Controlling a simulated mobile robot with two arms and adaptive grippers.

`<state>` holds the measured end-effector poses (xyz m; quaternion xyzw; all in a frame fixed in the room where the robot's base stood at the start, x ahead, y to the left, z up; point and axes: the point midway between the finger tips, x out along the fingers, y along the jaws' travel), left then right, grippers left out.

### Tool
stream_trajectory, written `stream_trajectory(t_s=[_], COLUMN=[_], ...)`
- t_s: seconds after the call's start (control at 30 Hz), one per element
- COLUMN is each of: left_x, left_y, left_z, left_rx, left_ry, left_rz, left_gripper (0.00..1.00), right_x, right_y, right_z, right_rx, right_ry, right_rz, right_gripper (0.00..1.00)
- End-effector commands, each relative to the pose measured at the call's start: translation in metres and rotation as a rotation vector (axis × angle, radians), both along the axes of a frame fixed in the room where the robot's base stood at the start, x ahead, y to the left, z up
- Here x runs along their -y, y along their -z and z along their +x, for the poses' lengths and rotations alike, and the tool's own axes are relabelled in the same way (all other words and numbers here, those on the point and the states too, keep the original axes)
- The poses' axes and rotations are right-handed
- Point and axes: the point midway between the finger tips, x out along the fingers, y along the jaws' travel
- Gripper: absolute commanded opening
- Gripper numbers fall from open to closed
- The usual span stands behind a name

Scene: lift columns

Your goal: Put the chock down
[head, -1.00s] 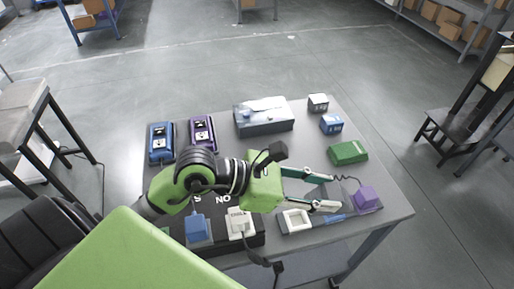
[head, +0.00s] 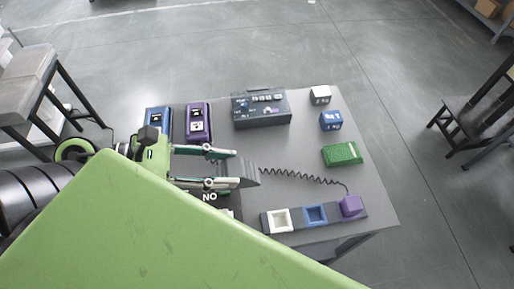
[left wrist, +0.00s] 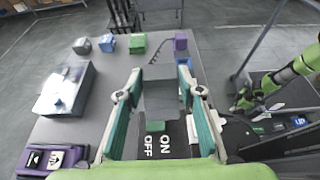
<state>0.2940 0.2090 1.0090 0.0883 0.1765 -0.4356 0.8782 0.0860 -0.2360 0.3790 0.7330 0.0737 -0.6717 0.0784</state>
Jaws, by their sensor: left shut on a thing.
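The chock (head: 239,173) is a grey wedge-like block held between the fingertips of my left gripper (head: 238,169). In the left wrist view the chock (left wrist: 160,92) sits between the two green fingers of my left gripper (left wrist: 159,98), over the table near the dark panel lettered ON and OFF (left wrist: 157,145). I cannot tell how far the chock is above the surface. My right gripper (left wrist: 243,98) shows small at the right of the left wrist view; its jaw opening is unclear.
A grey control box (head: 262,108), a purple device (head: 199,121) and a blue device (head: 157,120) stand at the back. White (head: 320,95), blue (head: 330,120) and green (head: 343,154) blocks line the right side. A tray (head: 297,221) lies in front. The table's middle right is clear except for a coiled cord.

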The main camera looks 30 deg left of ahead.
Motion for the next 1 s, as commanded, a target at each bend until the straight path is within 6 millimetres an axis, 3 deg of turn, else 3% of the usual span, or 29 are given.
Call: stream_trajectory(t_s=[0.53, 0.63, 0.73, 1.0], left_x=[-0.01, -0.015, -0.019, -0.025], left_y=[0.027, 0.035, 0.037, 0.083], left_z=[0.044, 0.07, 0.09, 0.125], left_rx=[0.007, 0.005, 0.002, 0.002], left_ry=[0.002, 0.001, -0.001, -0.003], left_rz=[0.004, 0.003, -0.001, -0.004], left_gripper=[0.04, 0.04, 0.04, 0.04], right_x=[-0.003, -0.004, -0.003, -0.003], right_y=[0.081, 0.086, 0.073, 0.072], right_z=[0.001, 0.002, 0.002, 0.003], right_rx=[0.0, 0.002, 0.001, 0.003], right_ry=[0.001, 0.001, 0.001, 0.001], right_rz=[0.004, 0.004, 0.003, 0.004], right_gripper=[0.0, 0.0, 0.0, 0.0])
